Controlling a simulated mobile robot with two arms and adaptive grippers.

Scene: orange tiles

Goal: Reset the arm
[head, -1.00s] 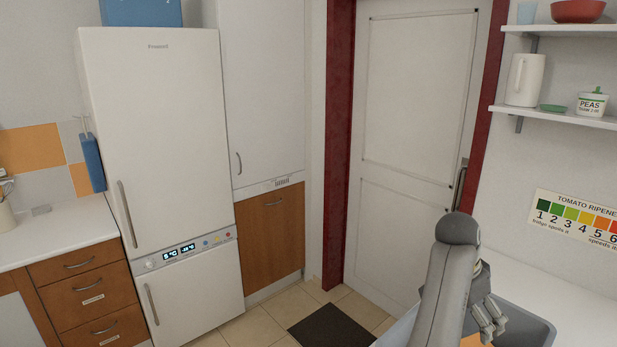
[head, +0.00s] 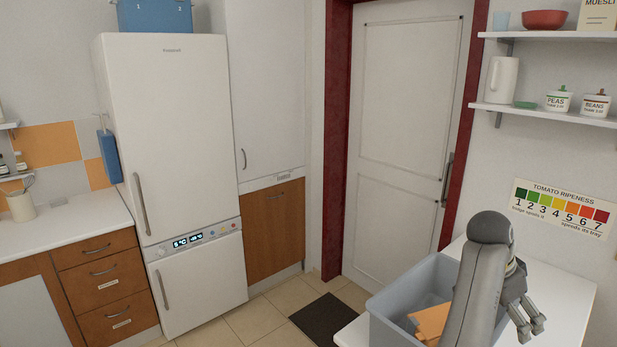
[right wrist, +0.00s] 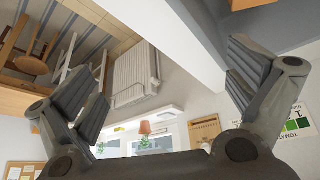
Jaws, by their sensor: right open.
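My right gripper (head: 533,327) is at the lower right of the head view, on my raised grey arm, over the white counter and beside the grey-blue bin. In the right wrist view its two fingers (right wrist: 165,85) are spread wide with nothing between them. My right arm hides part of the bin and of the counter behind it. My left gripper does not show in either view.
A grey-blue bin (head: 392,303) with orange pieces (head: 431,322) inside stands on the white counter (head: 573,290). Shelves (head: 545,112) hang above at the right. A white fridge (head: 175,130) and a closed door (head: 408,130) stand behind. A dark mat (head: 323,318) lies on the floor.

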